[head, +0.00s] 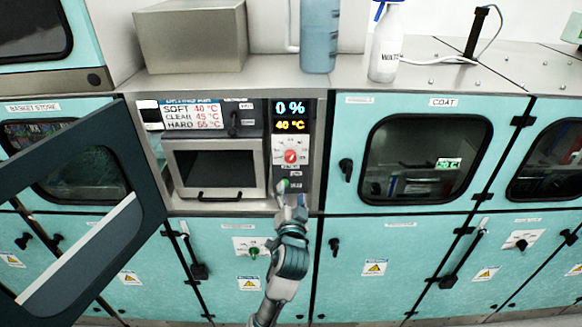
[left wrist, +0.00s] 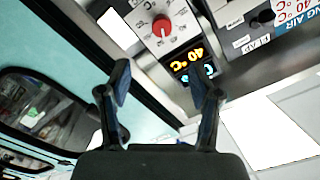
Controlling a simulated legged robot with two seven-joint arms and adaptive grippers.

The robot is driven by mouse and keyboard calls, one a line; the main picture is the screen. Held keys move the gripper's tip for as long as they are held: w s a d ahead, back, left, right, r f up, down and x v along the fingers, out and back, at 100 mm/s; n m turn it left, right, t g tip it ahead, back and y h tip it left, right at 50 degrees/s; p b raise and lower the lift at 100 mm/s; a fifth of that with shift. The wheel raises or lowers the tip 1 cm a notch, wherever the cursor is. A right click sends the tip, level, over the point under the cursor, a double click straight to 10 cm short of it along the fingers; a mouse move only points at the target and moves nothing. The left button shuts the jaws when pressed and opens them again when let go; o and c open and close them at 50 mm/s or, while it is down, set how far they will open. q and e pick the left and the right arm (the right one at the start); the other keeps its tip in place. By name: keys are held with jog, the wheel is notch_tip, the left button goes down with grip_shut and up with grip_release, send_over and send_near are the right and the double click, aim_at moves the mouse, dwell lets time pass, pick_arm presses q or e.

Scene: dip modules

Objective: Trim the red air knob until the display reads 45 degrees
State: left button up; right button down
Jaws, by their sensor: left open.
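The red air knob (head: 291,157) sits on a white dial plate below the display. It also shows in the left wrist view (left wrist: 161,26), beyond the fingers, with a white pointer mark. The display (head: 290,125) reads 40 °C in amber, below a blue 0 %; in the left wrist view the display (left wrist: 187,64) is upside down and also shows 40 °C. My left gripper (head: 292,195) is in front of the panel, just below the knob. In the left wrist view its fingers (left wrist: 160,80) are open, empty and apart from the knob. My right gripper is not in view.
A chart (head: 193,115) lists SOFT 40, CLEAR 45 and HARD 55 °C. A small oven-like door (head: 216,168) is left of the panel. An open dark-framed door (head: 150,190) juts out at left. A blue bottle (head: 319,38) and white spray bottle (head: 386,50) stand above.

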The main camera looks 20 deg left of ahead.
aim_at(290, 161)
pick_arm(q)
jog(key=p+x, duration=0.2)
jog(key=x, duration=1.3)
jog(key=shift+w+a, duration=0.25)
jog(key=shift+w, duration=0.05)
jog(key=shift+w+a, duration=0.1)
jog(key=shift+w, duration=0.35)
jog(key=c, duration=1.1)
jog(key=n+b, duration=0.2)
jog(key=n, duration=0.1)
jog(key=shift+f, duration=0.35)
jog(key=shift+c, duration=0.2)
jog(key=shift+r+n+b, duration=0.1)
jog(key=shift+n+b, duration=0.25)
jog(key=shift+n, duration=0.25)
jog(key=shift+r, duration=0.1)
